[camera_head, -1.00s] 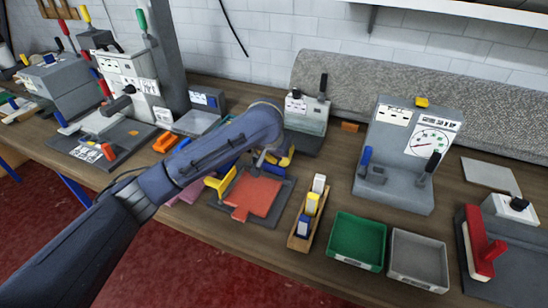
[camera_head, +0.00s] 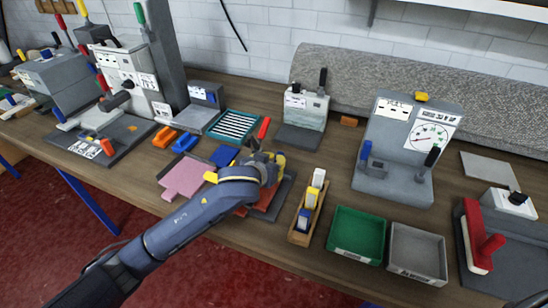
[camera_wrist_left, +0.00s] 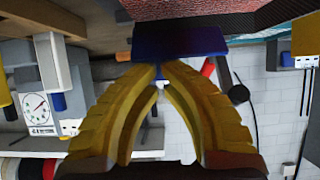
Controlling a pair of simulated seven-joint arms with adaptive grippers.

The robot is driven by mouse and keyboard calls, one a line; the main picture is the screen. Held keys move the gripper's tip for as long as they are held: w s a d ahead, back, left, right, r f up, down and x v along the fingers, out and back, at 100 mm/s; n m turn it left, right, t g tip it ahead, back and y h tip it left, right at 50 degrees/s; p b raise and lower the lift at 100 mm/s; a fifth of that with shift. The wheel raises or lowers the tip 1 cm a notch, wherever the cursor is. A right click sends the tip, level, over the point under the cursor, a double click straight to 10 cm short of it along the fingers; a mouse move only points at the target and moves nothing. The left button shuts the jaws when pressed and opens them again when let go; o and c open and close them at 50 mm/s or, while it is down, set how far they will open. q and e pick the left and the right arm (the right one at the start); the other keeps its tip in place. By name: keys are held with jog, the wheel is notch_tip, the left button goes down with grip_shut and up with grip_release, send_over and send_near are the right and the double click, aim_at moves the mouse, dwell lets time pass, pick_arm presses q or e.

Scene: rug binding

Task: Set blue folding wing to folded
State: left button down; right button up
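The blue folding wing (camera_head: 224,156) shows as a small blue panel just left of my left gripper, partly hidden by it. In the left wrist view a blue panel (camera_wrist_left: 180,42) lies across the fingertips, broad face toward the camera. My left gripper (camera_head: 279,163) is over the dark base with the red-orange piece (camera_head: 262,211), which it mostly covers. In the wrist view its yellow fingers (camera_wrist_left: 160,66) converge almost together at the panel's edge; I see nothing clearly pinched between them. The wing's exact tilt is hard to tell. My right gripper is out of view.
A red handle (camera_head: 264,128) stands just behind my gripper. A pink piece (camera_head: 185,178) lies to the left. A wooden block holder (camera_head: 300,232), a green bin (camera_head: 357,235) and a grey bin (camera_head: 417,253) are to the right. A gauge fixture (camera_head: 405,150) stands behind them.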

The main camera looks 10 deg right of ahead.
pick_arm(q)
jog(key=shift+s+a+f+t+h, duration=0.2)
jog(key=shift+s+t+h, duration=0.1)
jog(key=shift+s+t, duration=0.1)
jog(key=shift+s+a+f, duration=0.6)
jog(key=shift+s+f, duration=0.2)
jog(key=shift+s, duration=0.05)
dwell(0.8)
jog(key=w+r, duration=0.1)
jog(key=w+d+r, duration=0.1)
jog(key=r, duration=0.1)
jog(key=shift+d, duration=0.2)
jog(key=v, duration=1)
jog(key=shift+f, duration=0.35)
jog(key=shift+s+a, duration=0.1)
jog(key=shift+a, duration=0.05)
